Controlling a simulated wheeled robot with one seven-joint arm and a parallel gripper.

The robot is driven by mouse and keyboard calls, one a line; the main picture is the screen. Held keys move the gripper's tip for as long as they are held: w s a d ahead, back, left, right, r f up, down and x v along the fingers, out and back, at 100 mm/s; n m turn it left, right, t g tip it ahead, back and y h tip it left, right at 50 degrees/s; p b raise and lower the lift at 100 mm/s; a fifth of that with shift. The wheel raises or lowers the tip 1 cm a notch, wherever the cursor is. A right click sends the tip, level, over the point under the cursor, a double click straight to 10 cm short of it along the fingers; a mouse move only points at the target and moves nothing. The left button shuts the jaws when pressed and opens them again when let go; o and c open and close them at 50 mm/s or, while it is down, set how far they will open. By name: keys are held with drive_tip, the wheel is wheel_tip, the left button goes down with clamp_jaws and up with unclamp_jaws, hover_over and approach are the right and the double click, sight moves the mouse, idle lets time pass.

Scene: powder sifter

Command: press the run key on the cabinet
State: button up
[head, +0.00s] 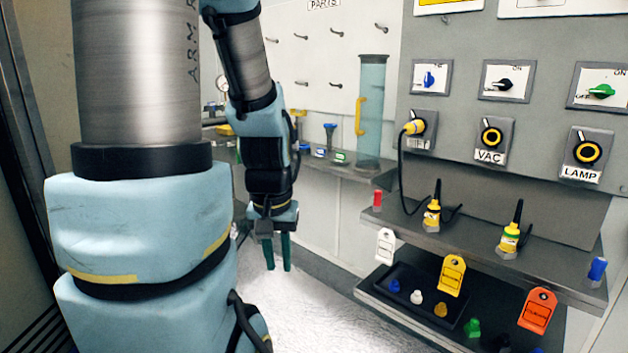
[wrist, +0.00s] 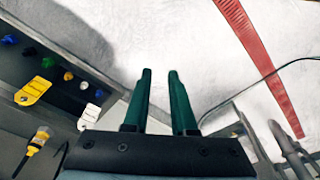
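My gripper (head: 278,266) hangs fingers-down at the middle of the head view, left of the shelves and touching nothing. In the wrist view its two green fingers (wrist: 160,76) are apart with bare floor between them, so it is open and empty. The grey cabinet (head: 455,75) fills the right of the head view. It carries a blue rotary switch (head: 429,79), a black one (head: 504,85) and a green one (head: 601,91), with sockets below; two labels read VAC and LAMP. I cannot make out a run key in either view.
A yellow plug (head: 413,127) with a black cable sits in the left socket. A clear cylinder (head: 372,115) stands behind. The pale floor (head: 290,315) is open.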

clamp_jaws()
idle(0.8)
